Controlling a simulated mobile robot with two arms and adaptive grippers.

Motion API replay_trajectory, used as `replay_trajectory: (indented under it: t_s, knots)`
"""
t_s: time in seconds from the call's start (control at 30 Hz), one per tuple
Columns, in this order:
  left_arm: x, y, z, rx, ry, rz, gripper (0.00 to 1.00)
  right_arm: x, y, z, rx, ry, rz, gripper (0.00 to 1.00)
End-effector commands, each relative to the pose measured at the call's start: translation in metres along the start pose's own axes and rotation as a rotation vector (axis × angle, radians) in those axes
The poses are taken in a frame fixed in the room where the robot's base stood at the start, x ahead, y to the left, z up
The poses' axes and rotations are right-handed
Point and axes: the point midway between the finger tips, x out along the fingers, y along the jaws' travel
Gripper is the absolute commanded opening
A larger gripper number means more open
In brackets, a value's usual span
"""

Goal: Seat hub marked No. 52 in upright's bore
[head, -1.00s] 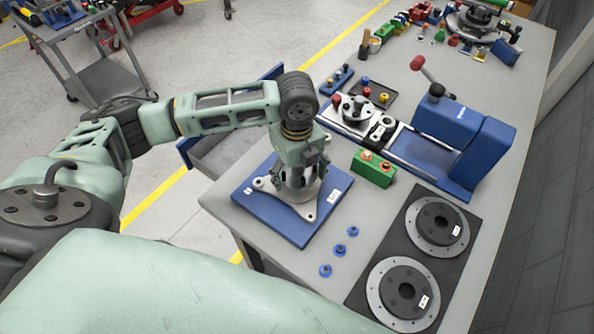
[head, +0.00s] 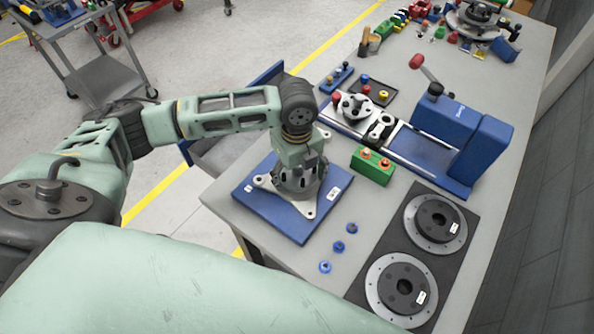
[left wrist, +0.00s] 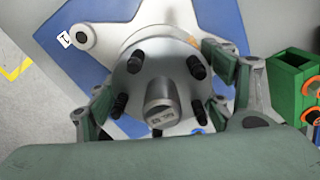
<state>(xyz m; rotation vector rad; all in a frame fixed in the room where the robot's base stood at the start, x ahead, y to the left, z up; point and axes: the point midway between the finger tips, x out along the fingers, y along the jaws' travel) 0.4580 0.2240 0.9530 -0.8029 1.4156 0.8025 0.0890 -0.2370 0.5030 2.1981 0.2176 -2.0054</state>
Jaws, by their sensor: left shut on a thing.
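The hub (left wrist: 165,72) is a silver, domed part with several black studs and a small marked block at its centre, too small to read surely. My left gripper (head: 299,172) is shut on it, with a finger on each side in the left wrist view (left wrist: 165,108). The hub is over the middle of the pale upright (head: 308,210), whose lugs lie on a blue fixture plate (head: 288,226). The upright also shows in the left wrist view (left wrist: 88,38). The bore is hidden under hub and gripper, so I cannot tell how deep the hub sits. My right gripper is out of view.
A green block (head: 372,168) with orange-ringed holes stands right of the fixture. Blue caps (head: 338,246) lie in front. Two discs (head: 436,224) rest on a dark mat at the right. A blue press-like machine (head: 460,140) stands behind. An open drawer (head: 225,150) is at left.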

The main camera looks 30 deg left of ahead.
Motion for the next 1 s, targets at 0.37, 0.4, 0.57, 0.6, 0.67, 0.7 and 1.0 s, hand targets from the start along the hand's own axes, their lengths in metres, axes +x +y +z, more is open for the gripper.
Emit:
replay_trajectory:
  t_s: [0.37,0.4,0.57,0.6,0.67,0.7,1.0]
  knots:
    - [0.0008,-0.0007,0.0000,0.000,0.000,-0.002,0.45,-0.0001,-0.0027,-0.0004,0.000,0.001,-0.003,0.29]
    - [0.0015,-0.0007,-0.0001,0.000,0.000,-0.002,0.45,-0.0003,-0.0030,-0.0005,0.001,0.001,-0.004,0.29]
    - [0.0045,-0.0007,-0.0003,0.000,0.001,-0.003,0.45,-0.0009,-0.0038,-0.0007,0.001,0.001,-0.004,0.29]
    - [0.0053,-0.0007,-0.0004,0.000,0.001,-0.003,0.45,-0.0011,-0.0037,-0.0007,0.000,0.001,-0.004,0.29]
    - [0.0064,-0.0007,-0.0004,0.000,0.001,-0.003,0.45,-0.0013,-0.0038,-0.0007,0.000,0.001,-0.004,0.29]
    - [0.0069,-0.0008,-0.0004,0.000,0.001,-0.003,0.45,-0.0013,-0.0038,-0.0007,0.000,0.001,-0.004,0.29]
    - [0.0069,-0.0006,-0.0002,0.000,0.001,-0.002,0.83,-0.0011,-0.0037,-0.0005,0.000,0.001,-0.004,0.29]
